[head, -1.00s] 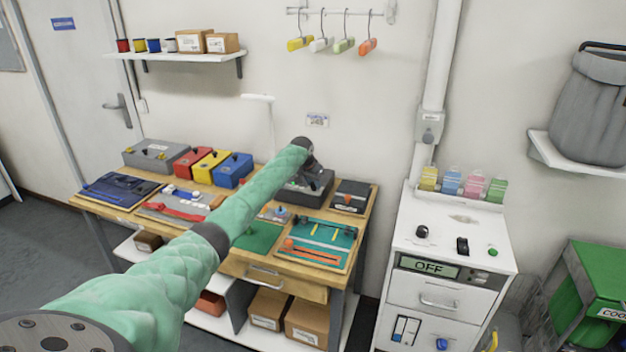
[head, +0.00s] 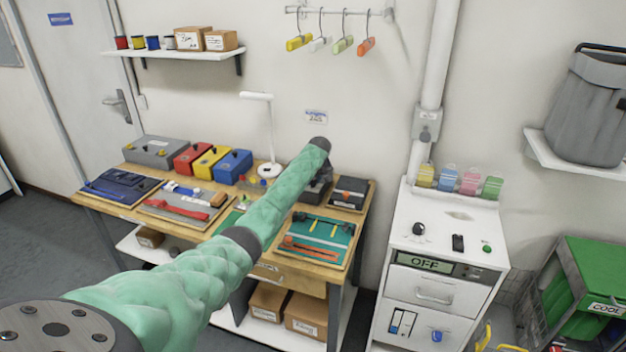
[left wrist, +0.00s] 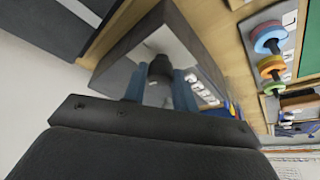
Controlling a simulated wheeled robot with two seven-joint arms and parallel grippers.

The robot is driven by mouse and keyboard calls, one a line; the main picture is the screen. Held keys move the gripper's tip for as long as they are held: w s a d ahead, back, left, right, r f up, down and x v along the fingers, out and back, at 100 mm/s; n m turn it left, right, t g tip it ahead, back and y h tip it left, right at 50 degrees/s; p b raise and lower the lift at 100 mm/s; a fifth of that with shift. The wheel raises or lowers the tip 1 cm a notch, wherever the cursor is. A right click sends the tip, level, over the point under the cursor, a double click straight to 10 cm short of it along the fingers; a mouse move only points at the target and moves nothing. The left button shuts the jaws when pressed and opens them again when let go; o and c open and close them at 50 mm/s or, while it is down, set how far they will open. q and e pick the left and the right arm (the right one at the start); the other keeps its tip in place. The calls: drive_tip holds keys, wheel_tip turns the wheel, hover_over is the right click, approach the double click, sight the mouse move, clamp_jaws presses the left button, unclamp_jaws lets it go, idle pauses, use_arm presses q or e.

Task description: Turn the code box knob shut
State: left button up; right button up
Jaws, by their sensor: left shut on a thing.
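The code box is a dark grey box (head: 316,192) near the back right of the wooden workbench, mostly hidden behind my left arm in the head view. In the left wrist view the code box (left wrist: 205,60) shows a grey face with a row of small white labels. Its dark knob (left wrist: 160,68) stands up between my fingers. My left gripper (left wrist: 160,88) is shut on the knob, a finger on each side. In the head view my left gripper (head: 322,172) is a small dark shape over the box. The knob's angle is hard to read. My right gripper is not in view.
A black box (head: 350,190) stands close on the right of the code box. A green tool board (head: 318,240) lies in front. A white lamp (head: 270,168) and a blue box (head: 232,166) are to the left. A white cabinet (head: 445,230) reading OFF stands right of the bench.

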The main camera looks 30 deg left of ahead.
use_arm(q)
drive_tip(key=shift+n+y, duration=0.3)
drive_tip(key=shift+n, duration=0.6)
drive_tip(key=shift+g, duration=0.3)
drive_tip(key=o, duration=1)
drive_tip(key=shift+c, duration=0.2)
drive_tip(key=shift+d+r, duration=0.15)
drive_tip(key=shift+r, duration=0.05)
drive_tip(key=b+v, duration=0.3)
drive_tip(key=v, duration=0.2)
drive_tip(key=shift+d+r, duration=0.1)
drive_tip(key=shift+r, duration=0.25)
drive_tip(key=shift+v, duration=0.75)
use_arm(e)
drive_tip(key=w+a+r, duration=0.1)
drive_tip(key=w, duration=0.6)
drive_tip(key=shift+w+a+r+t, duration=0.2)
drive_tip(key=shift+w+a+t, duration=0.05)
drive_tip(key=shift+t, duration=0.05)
